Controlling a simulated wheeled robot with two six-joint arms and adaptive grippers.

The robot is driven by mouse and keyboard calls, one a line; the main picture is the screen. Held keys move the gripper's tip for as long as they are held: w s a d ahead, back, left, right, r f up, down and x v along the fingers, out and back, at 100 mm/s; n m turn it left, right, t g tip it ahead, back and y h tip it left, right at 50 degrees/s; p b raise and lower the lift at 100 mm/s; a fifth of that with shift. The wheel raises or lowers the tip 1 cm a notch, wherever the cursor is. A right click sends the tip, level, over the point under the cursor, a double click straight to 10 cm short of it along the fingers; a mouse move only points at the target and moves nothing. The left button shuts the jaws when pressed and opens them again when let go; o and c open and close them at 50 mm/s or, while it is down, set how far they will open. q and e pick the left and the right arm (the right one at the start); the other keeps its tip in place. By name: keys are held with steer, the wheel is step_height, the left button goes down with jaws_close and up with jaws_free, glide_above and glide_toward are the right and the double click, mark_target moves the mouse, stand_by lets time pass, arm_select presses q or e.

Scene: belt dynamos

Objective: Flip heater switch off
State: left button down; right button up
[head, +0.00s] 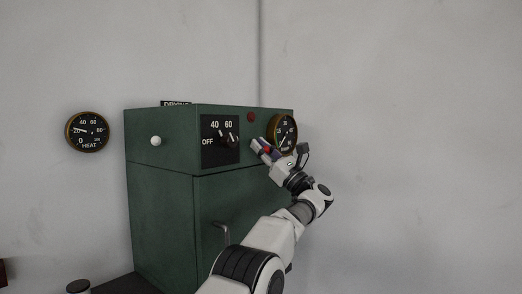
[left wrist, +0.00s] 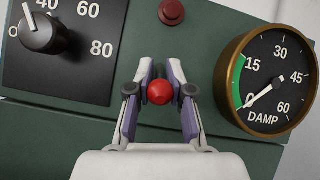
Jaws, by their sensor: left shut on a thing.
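A small red ball tip (left wrist: 160,91), which looks like the end of a switch lever, sits between the fingers of my left gripper (left wrist: 160,76) in the left wrist view. The fingers are shut on it from both sides. In the head view my left gripper (head: 262,147) is at the front of the green cabinet (head: 160,210), and the red tip (head: 267,150) shows there too. The fingers hide the rest of the lever and any marking by it. My right gripper is not in view.
A dial knob (left wrist: 42,34) on a black plate (head: 209,153) lies left of my gripper. A DAMP gauge (left wrist: 266,82) is close on its right, and a dark red lamp (left wrist: 172,12) is above. A HEAT gauge (head: 87,132) hangs on the wall.

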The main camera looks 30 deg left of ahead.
arm_select(q)
steer(key=shift+f, duration=0.15)
steer(key=c, duration=1.3)
jaws_free()
steer(key=shift+o, duration=0.2)
steer(key=shift+d, duration=0.15)
steer(key=v, duration=1.2)
steer(key=shift+w, duration=0.1)
